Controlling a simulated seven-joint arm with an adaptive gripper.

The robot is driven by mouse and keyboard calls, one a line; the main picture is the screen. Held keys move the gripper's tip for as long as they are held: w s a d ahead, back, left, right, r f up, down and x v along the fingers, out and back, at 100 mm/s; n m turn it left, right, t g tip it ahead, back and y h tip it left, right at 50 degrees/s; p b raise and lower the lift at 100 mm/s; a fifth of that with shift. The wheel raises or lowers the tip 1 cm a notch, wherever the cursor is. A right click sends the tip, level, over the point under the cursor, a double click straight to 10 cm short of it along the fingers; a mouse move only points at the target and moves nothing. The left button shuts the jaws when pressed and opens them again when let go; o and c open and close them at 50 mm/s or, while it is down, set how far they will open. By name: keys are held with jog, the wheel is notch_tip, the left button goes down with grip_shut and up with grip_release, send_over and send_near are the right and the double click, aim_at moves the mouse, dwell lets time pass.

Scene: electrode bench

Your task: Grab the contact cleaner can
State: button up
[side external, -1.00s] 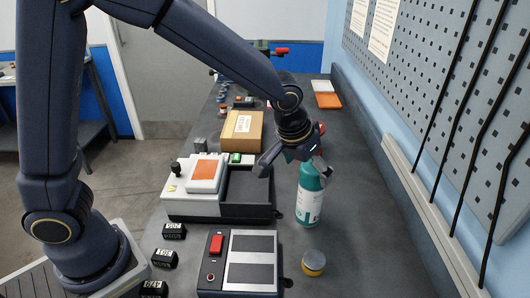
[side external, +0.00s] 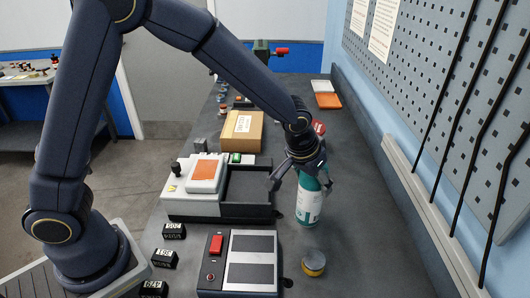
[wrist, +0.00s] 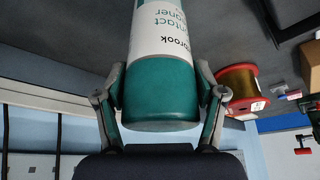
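The contact cleaner can (side external: 309,203), teal with a white label, stands upright on the dark bench in the side view. In the wrist view the can (wrist: 165,85) fills the middle between my fingers, its label partly readable. My gripper (side external: 300,183) is at the can's upper part, fingers spread, with the left finger apart from the can in the side view. In the wrist view the finger pads of my gripper (wrist: 161,88) lie close along both sides of the can; contact is hard to tell.
A black open tray (side external: 247,211) beside a white device (side external: 190,205) stands left of the can. A cardboard box (side external: 242,131) is behind. A red spool (wrist: 240,88) shows in the wrist view. Bench right of the can is clear.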

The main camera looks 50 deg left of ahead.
jog(key=c, duration=0.9)
jog(key=shift+o, duration=0.2)
